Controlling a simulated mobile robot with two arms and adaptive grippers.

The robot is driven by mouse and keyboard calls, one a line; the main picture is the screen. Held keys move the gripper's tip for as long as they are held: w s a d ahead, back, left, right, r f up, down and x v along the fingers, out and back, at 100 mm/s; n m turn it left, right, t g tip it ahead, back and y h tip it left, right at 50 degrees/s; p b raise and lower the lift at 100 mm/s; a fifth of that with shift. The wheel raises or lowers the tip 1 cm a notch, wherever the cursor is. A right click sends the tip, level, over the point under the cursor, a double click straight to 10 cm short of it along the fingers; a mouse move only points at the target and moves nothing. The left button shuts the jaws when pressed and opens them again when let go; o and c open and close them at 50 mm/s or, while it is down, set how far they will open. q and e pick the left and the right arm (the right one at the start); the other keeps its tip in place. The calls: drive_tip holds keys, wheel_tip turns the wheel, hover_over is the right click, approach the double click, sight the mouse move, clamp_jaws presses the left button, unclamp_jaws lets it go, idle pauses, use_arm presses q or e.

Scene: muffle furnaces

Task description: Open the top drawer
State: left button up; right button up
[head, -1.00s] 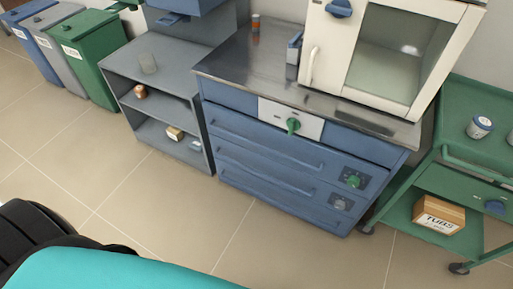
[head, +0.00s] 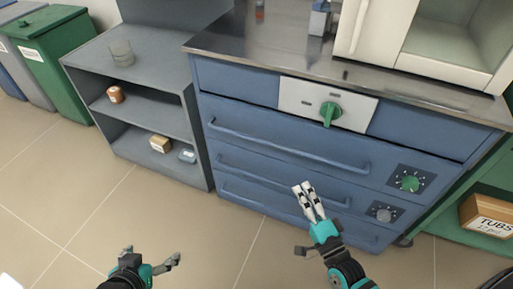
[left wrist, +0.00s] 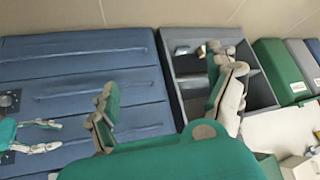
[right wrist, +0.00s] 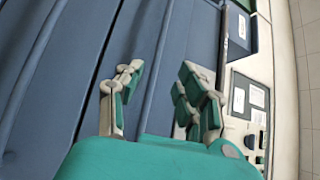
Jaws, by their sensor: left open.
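The blue drawer cabinet (head: 250,120) stands ahead with its drawers closed. The top drawer's long bar handle (head: 285,148) runs below the panel with a green knob (head: 328,112). Lower drawers have similar handles (head: 265,172). My right gripper (head: 308,198) is in front of the lower drawers, below the top handle and apart from it. In the right wrist view its fingers (right wrist: 160,85) are spread and empty before the blue fronts. My left gripper (head: 152,260) is open and empty, low over the floor to the left; its fingers (left wrist: 165,95) are wide apart in the left wrist view.
A grey open shelf (head: 130,100) with small items stands left of the cabinet. Green and grey bins (head: 60,65) are further left. A white furnace (head: 420,45) sits on the metal top. A green cart (head: 455,220) with a box is at right. The floor in front is clear.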

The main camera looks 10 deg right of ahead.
drive_tip(key=b, duration=0.2)
approach(276, 146)
drive_tip(key=w, duration=0.3)
use_arm(q)
drive_tip(key=w+d+r+t+h, duration=0.2)
drive_tip(key=w+d+r+t, duration=0.1)
drive_tip(key=w+r+t, duration=0.4)
drive_tip(key=shift+w+d+r+t+b, duration=0.3)
drive_tip(key=shift+w+d+r+b, duration=0.15)
drive_tip(key=shift+r, duration=0.95)
use_arm(e)
drive_tip(key=shift+x, duration=3.75)
use_arm(q)
drive_tip(key=shift+a, duration=0.1)
use_arm(e)
drive_tip(key=shift+a, duration=0.1)
drive_tip(key=shift+c, duration=0.2)
drive_tip(key=shift+f, duration=0.1)
clamp_jaws()
